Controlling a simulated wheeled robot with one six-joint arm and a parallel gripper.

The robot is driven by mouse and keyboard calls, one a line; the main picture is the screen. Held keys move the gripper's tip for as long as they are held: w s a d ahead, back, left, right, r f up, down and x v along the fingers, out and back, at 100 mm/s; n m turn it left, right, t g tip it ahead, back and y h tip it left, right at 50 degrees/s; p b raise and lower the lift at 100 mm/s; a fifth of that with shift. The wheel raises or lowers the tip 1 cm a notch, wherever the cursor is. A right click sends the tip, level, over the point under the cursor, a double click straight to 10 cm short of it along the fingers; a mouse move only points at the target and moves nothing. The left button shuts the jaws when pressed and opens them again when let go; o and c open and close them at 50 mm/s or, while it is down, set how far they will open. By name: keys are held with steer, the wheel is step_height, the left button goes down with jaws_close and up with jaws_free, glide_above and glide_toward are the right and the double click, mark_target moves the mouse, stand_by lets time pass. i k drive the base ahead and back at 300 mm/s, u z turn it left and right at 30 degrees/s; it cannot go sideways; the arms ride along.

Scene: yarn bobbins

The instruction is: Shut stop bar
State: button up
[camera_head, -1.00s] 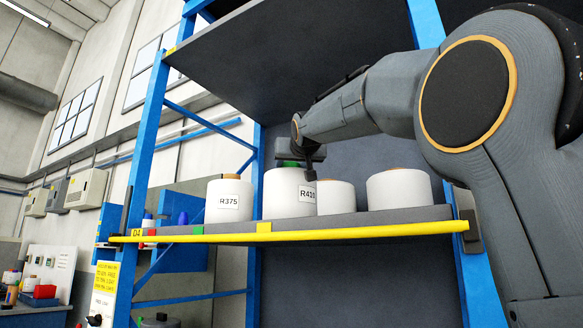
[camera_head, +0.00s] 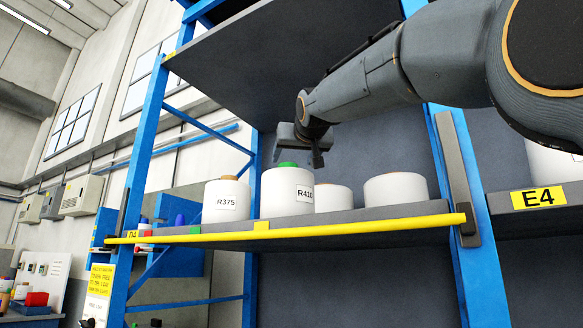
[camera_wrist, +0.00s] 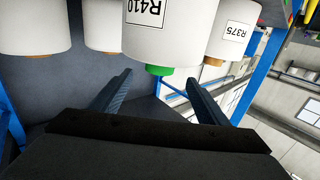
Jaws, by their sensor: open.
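The yellow stop bar (camera_head: 300,230) runs lengthwise along the front edge of the shelf, from the left blue post to the right one. My gripper (camera_head: 318,158) is open and empty, above the bobbins and well above the bar. In the wrist view my two fingers (camera_wrist: 158,92) stand apart, with the white R410 bobbin (camera_wrist: 168,30) and its green tip beyond them. That bobbin (camera_head: 288,194) stands on the shelf behind the bar. The bar does not clearly show in the wrist view.
The R375 bobbin (camera_head: 226,201) stands left of R410, and two more white bobbins (camera_head: 332,198) (camera_head: 395,190) stand to its right. An upper shelf board (camera_head: 290,60) hangs over the arm. Blue posts (camera_head: 470,250) flank the bay. An E4 label (camera_head: 538,198) marks the right bay.

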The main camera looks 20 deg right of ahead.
mark_target(464, 217)
steer(key=z, duration=0.05)
steer(key=k, duration=1)
steer(key=u, duration=0.05)
